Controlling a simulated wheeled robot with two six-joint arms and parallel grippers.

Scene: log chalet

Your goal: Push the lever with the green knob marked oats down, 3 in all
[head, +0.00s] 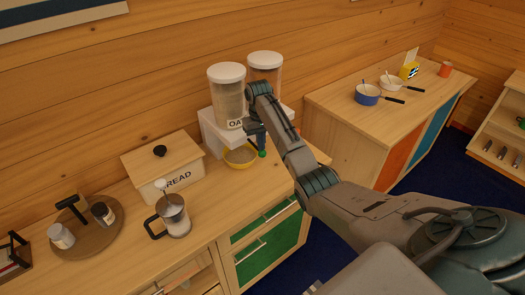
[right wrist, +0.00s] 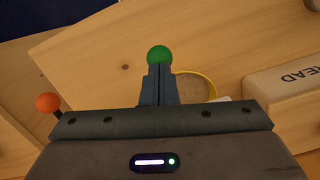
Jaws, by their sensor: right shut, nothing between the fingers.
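The oats dispenser (head: 226,100) is a clear canister with a white lid, its label partly hidden by my right arm. Its green knob (head: 262,154) shows just below my right gripper (head: 260,143). In the right wrist view the green knob (right wrist: 159,54) sits right at the tips of my right gripper (right wrist: 160,69), which is shut and empty. I cannot tell whether they touch. The lever behind the knob is hidden. A yellow-rimmed bowl (head: 228,160) stands under the dispenser, and it also shows in the right wrist view (right wrist: 211,86). My left gripper is not in view.
A second canister (head: 264,60) stands to the right; an orange knob (right wrist: 47,102) shows in the right wrist view. A bread box (head: 146,163), a glass press (head: 176,222) and a round tray with jars (head: 92,248) stand left on the counter. A blue pot (head: 367,97) is farther right.

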